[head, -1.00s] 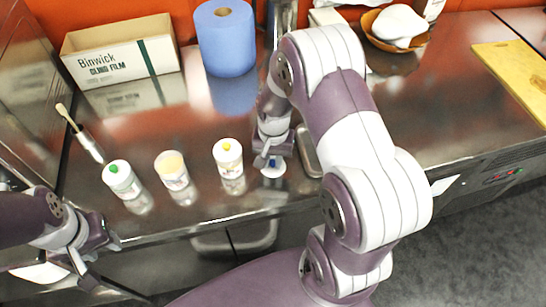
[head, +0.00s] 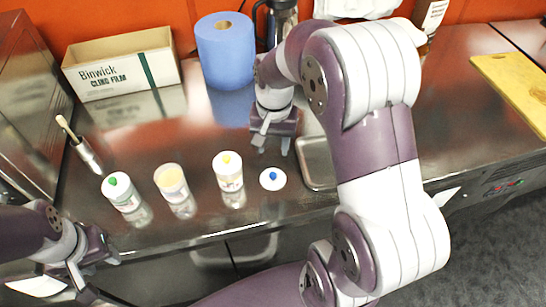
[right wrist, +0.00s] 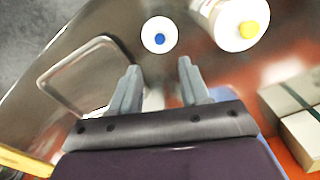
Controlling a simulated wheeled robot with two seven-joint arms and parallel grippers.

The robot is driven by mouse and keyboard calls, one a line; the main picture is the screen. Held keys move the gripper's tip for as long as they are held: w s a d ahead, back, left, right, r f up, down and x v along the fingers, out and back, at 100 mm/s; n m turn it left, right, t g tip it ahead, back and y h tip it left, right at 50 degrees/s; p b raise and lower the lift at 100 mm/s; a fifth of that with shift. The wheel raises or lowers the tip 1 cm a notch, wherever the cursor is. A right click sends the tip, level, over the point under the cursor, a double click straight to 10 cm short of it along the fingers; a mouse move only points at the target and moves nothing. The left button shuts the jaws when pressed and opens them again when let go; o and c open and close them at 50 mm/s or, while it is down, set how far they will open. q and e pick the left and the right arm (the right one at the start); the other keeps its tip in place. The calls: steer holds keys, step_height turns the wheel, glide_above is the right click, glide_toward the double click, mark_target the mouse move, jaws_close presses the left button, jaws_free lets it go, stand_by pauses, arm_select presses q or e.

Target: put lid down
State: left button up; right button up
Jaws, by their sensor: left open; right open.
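A white lid with a blue knob (head: 272,179) lies flat on the steel counter, to the right of the jars. It also shows in the right wrist view (right wrist: 159,35), beyond my fingertips and apart from them. My right gripper (head: 272,146) is open and empty, above the counter just behind the lid. A jar with a yellow-knobbed lid (head: 228,171), an open-looking jar with pale yellow contents (head: 172,183) and a jar with a green-knobbed lid (head: 122,192) stand in a row. My left gripper (head: 103,275) is open and empty in front of the counter at lower left.
A shallow metal tray (head: 318,165) lies just right of the lid. A cutting board (head: 515,88) lies far right.

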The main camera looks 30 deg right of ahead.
steer(key=s+a+f+n+t, duration=0.1)
steer(key=s+a+n, duration=0.4)
steer(key=s+n, duration=0.2)
steer(key=shift+s+a, duration=0.15)
steer(key=shift+s, duration=0.75)
steer(key=shift+w+a, duration=0.1)
stand_by(0.4)
